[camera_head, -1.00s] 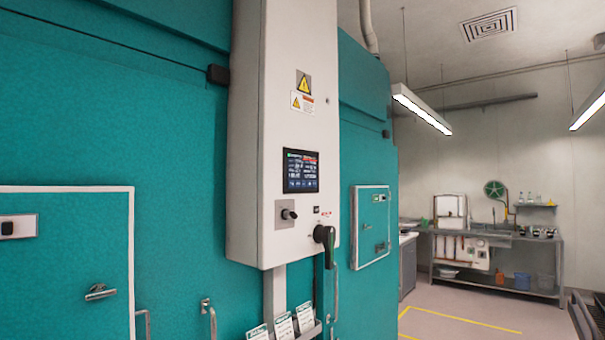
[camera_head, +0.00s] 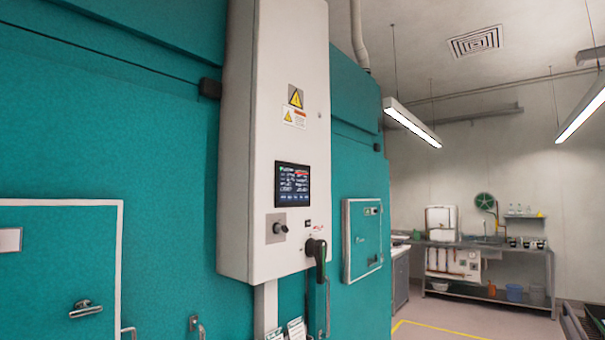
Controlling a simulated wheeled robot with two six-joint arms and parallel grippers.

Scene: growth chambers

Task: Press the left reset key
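A tall white control cabinet (camera_head: 262,130) is fixed to the teal chamber wall. It carries a dark lit touchscreen (camera_head: 292,184), a black knob on a grey plate (camera_head: 277,228), a small dark fitting (camera_head: 307,224) and a dark rotary handle (camera_head: 317,250). I cannot tell which of these, if any, is the left reset key; the labels are too small to read. Neither of my grippers is in view.
A teal door with a white frame and lever handle (camera_head: 86,309) is at the left. A smaller teal hatch (camera_head: 362,237) is right of the cabinet. A grey bench (camera_head: 485,243) stands at the far right. Open floor with yellow lines (camera_head: 430,329) lies before it.

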